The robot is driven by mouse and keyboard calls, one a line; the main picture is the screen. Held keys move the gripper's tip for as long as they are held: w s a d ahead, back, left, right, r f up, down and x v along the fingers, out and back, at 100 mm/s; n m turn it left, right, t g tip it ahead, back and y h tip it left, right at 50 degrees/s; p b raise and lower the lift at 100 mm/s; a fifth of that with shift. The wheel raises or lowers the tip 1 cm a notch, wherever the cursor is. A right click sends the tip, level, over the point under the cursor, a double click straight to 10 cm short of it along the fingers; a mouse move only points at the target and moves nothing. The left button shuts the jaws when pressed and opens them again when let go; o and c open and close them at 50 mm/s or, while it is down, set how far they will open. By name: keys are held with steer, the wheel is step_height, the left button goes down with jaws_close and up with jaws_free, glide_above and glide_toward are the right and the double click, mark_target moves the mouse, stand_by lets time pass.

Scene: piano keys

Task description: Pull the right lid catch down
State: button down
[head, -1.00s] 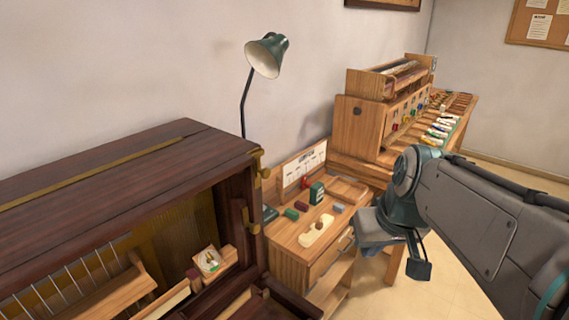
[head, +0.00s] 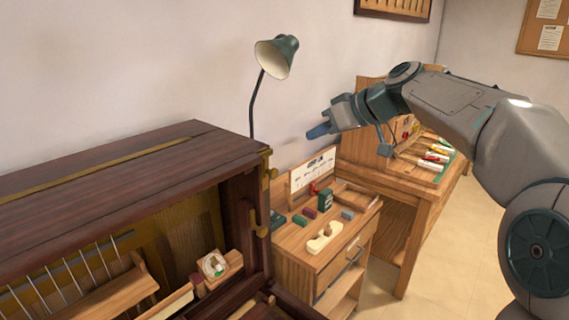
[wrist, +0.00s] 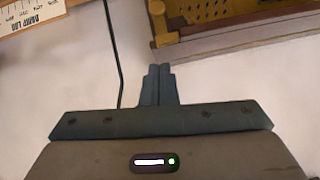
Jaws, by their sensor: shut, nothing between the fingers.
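The dark wooden piano case (head: 110,180) stands at the left with its front open. Brass fittings show at its right end: one at the lid's top corner (head: 266,160), and a hooked one lower on the front post (head: 255,222). I cannot tell for sure which is the right lid catch. My gripper (head: 318,131) is raised in the air to the right of the case, apart from it, pointing left. Its fingers (wrist: 158,68) are together and empty in the wrist view. Just beyond them there, a brass-coloured piece (wrist: 157,18) shows at the case's edge.
A green desk lamp (head: 277,55) stands behind, between the case and my gripper; its dark stem (wrist: 114,50) shows left of my fingers. A small wooden bench (head: 295,240) holds several small items. A larger workbench (head: 385,180) stands beyond. Open floor lies at the right.

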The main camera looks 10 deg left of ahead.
steer(key=shift+a+f, duration=0.1)
steer(key=p, duration=0.3)
glide_above(277, 176)
steer(key=d, duration=0.2)
step_height(277, 176, down, 8)
steer(key=shift+s+a+f, duration=0.15)
steer(key=shift+s+f, duration=0.3)
steer(key=shift+f, duration=0.3)
step_height(277, 176, down, 3)
steer(key=b, duration=0.4)
steer(key=shift+f, duration=0.1)
